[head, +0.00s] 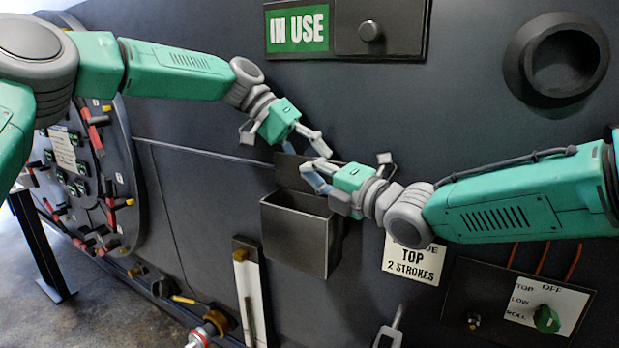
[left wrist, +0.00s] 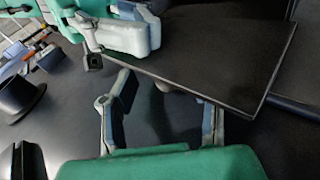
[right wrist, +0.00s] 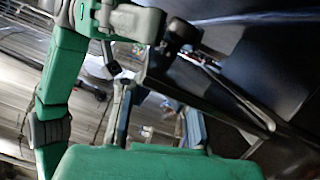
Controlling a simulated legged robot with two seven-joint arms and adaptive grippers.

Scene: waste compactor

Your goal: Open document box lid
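The document box (head: 294,236) is a grey metal box on the dark machine wall in the head view. Its top is open, and a brownish lid plate (head: 292,172) stands up behind the opening. My left gripper (head: 304,148) is at the lid's upper edge, with its fingers apart. It also shows open in the left wrist view (left wrist: 165,115), beside a dark flat panel (left wrist: 220,55). My right gripper (head: 318,176) is just below, in front of the lid's right side and above the box's right end. Its fingers look apart in the right wrist view (right wrist: 158,118). Contact with the lid is unclear.
An IN USE sign (head: 298,30) is above, and a TOP 2 STROKES label (head: 412,262) is right of the box. A control panel with a green knob (head: 546,319) is at lower right. A round door (head: 85,180) with red handles is at left. My arms nearly meet.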

